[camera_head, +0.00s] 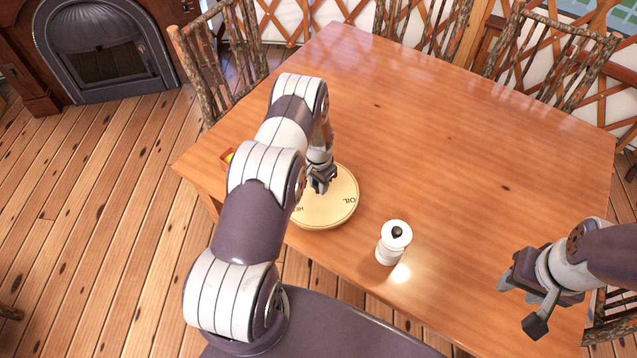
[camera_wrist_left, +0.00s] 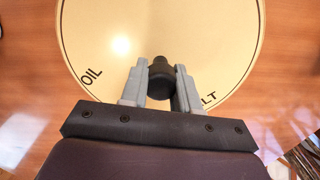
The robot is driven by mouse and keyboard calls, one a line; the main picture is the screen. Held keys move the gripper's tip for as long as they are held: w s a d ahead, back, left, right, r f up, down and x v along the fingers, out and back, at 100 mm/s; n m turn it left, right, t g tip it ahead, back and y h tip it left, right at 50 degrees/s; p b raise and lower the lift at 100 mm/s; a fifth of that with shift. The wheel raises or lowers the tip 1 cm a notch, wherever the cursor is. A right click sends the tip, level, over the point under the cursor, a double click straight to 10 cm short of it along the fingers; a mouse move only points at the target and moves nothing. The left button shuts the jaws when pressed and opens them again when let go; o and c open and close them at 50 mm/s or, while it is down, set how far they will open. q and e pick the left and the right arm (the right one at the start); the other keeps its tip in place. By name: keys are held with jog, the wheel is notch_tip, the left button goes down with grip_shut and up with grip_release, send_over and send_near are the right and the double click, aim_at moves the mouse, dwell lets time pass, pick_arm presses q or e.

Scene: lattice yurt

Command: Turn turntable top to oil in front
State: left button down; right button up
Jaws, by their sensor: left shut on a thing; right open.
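The turntable top (camera_head: 330,212) is a round, pale yellow disc on the wooden table, partly hidden by my left arm in the head view. Its word OIL shows at the disc's right side, with a partly hidden word starting HE at the lower left. In the left wrist view the disc (camera_wrist_left: 110,50) shows OIL at lower left and letters LT at lower right. My left gripper (camera_head: 322,182) is over the disc, its fingers (camera_wrist_left: 160,88) shut on a dark knob (camera_wrist_left: 160,72). My right gripper (camera_head: 522,304) is open and empty above the table's right front.
A white mill (camera_head: 391,246) with a dark top stands on the table just right of the disc. A small red thing (camera_head: 226,160) with yellow is partly hidden behind my left arm. The wooden table (camera_head: 440,130) is clear beyond. Branch-framed chairs (camera_head: 551,55) surround it.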

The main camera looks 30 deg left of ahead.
pick_arm(q)
jog(key=shift+w+r, duration=0.1)
dwell(0.8)
jog(key=c, duration=0.8)
grip_release()
jog(key=shift+r, duration=0.1)
notch_tip(320, 180, up, 12)
jog(key=b, duration=0.3)
jog(key=shift+r, duration=0.25)
